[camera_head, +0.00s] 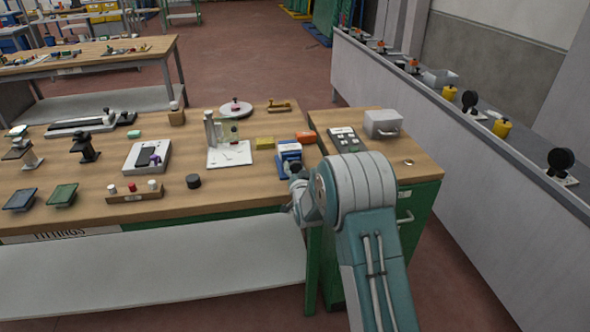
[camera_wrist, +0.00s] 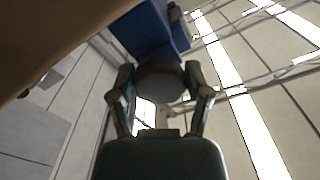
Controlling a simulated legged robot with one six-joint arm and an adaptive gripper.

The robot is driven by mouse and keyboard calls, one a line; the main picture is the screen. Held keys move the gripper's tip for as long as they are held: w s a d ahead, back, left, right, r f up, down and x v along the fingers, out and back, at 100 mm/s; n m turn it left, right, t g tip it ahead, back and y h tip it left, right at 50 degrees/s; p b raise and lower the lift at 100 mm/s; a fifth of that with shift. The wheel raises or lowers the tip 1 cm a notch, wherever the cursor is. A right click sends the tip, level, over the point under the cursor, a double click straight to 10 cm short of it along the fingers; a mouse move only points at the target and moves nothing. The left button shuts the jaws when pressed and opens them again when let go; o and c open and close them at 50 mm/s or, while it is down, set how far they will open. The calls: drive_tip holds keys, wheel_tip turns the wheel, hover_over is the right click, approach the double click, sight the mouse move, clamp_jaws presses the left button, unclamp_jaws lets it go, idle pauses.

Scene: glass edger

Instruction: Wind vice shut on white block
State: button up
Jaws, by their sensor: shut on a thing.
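The blue vice (camera_head: 287,160) stands at the right front edge of the wooden bench. A pale block (camera_head: 289,147) shows at its top, small and hard to make out between the jaws. In the wrist view the vice's blue body (camera_wrist: 150,32) is just beyond my fingers. My gripper (camera_wrist: 160,84) is shut on a round grey knob (camera_wrist: 160,76) on the vice's front, one finger on each side. In the head view my arm and wrist hide most of the knob and fingers. Whether the jaws touch the block cannot be told.
A white stand (camera_head: 230,157), a yellow block (camera_head: 265,143) and an orange piece (camera_head: 306,137) lie close to the vice. A keypad panel (camera_head: 345,140) and a grey box (camera_head: 383,123) are on the cabinet to the right.

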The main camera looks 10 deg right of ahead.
drive_tip(key=m, duration=0.5)
drive_tip(key=shift+s+a+f+m, duration=0.1)
drive_tip(key=shift+a+f+m, duration=0.05)
drive_tip(key=shift+f+m, duration=0.25)
idle(0.4)
drive_tip(key=o, duration=1)
drive_tip(key=shift+o, duration=0.8)
drive_tip(key=shift+r+m, duration=0.25)
drive_tip(key=shift+m, duration=0.05)
drive_tip(key=shift+r, duration=0.1)
